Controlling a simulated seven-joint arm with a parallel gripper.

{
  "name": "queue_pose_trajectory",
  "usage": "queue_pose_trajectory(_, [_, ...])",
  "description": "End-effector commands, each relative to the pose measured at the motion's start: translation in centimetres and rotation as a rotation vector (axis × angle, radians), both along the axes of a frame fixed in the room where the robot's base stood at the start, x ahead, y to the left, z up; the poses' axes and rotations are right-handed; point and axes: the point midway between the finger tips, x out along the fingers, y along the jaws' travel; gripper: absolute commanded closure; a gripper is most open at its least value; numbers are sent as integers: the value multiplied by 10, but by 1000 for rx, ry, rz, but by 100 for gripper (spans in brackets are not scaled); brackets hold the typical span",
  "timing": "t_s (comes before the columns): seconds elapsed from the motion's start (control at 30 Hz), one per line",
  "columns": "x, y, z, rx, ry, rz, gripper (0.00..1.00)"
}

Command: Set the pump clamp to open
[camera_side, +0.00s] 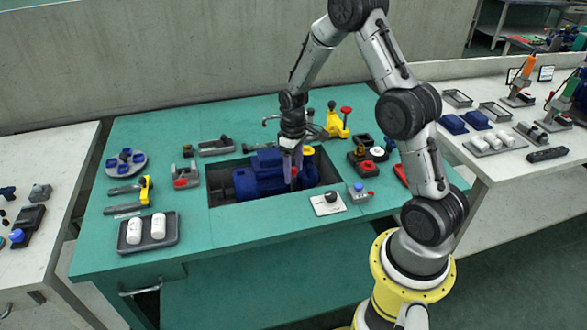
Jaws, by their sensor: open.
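A blue pump (258,178) lies in a dark rectangular recess in the green bench. My gripper (292,172) points down over the right part of the pump, with its fingers open. A small red part shows at the fingertips; I cannot tell if the fingers touch it. A yellow clamp-like fixture (336,122) with a red knob stands behind the recess, to the right of my gripper. I cannot tell which part is the pump clamp, or its setting. My gripper hides part of the pump.
A tray with two white cylinders (149,233) is at the front left. A white plate with a black knob (328,203) lies right of the recess front. A red-and-grey block (185,176) is left of the recess. Several small fixtures crowd the right side.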

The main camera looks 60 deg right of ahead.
Motion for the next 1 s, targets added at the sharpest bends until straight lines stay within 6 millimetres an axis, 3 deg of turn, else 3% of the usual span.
queue_pose_trajectory(0.1, [0,0,0,0,0,0,40])
queue_pose_trajectory(0.43, [0,0,0,0,0,0,99])
queue_pose_trajectory(1.0, [0,0,1,0,0,0,100])
